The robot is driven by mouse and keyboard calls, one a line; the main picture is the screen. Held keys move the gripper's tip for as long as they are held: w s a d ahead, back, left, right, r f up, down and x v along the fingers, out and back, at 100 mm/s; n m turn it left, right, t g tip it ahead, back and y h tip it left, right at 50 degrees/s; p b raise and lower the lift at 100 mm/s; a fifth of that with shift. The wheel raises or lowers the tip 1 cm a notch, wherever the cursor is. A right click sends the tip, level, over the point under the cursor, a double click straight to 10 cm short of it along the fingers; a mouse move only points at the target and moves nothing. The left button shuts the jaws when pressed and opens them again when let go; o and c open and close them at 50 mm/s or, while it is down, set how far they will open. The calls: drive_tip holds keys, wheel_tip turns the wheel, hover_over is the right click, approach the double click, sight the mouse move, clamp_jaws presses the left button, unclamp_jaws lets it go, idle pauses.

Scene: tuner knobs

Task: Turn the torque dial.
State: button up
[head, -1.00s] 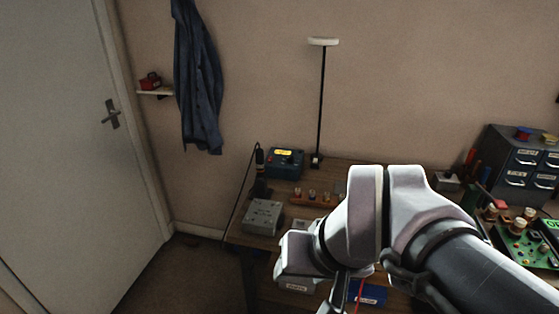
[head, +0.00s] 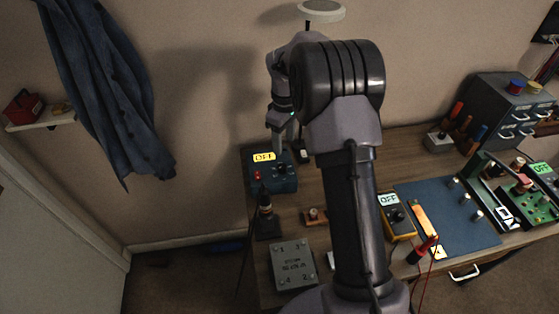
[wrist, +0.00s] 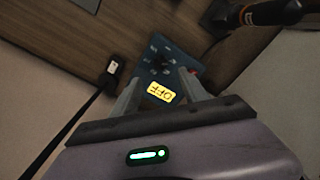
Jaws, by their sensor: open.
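A blue box (head: 272,172) with a lit yellow OFF display stands at the bench's back left. A dark round knob on its face (head: 281,168), apparently the torque dial, shows beside a red button; I cannot read its label. The box is also in the wrist view (wrist: 178,75), upside down, with the dark knob (wrist: 160,60) beyond the display. My gripper (head: 286,143) is above the box, pointing down. In the wrist view my gripper (wrist: 160,85) has its fingers apart, with the display between them and nothing held. I cannot tell the exact height above the knob.
A screwdriver in a stand (head: 265,205) is just in front of the box. A grey metal box (head: 293,265) lies nearer. A lamp (head: 321,11) rises behind my arm. A yellow meter (head: 396,216) and blue mat (head: 450,215) are to the right.

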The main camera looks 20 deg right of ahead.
sight(282, 166)
drive_tip(key=f+b, duration=0.1)
drive_tip(key=f, duration=0.4)
drive_tip(key=f+b, duration=0.2)
drive_tip(key=f, duration=0.4)
drive_tip(key=shift+w+a+f, duration=0.15)
drive_tip(key=shift+w, duration=0.05)
clamp_jaws()
